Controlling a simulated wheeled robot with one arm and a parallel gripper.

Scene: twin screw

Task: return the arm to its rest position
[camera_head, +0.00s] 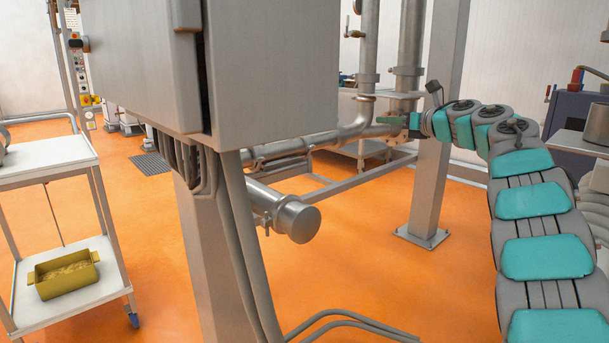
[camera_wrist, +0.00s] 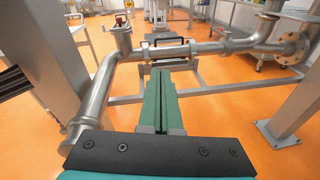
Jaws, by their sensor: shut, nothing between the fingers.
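My arm (camera_head: 540,214), grey with teal pads, curves up from the lower right and reaches left at the top. My gripper (camera_head: 400,121) is at its far end, near the steel pipes and partly lost against them in the head view. In the wrist view my gripper (camera_wrist: 159,72) shows two green fingers pressed together with nothing between them. They point out over the pipework and hold no object.
A steel post (camera_head: 433,165) stands behind the arm. A grey cabinet (camera_head: 270,75) fills the upper middle. A white cart (camera_head: 60,160) carries a yellow-green bin (camera_head: 64,280).

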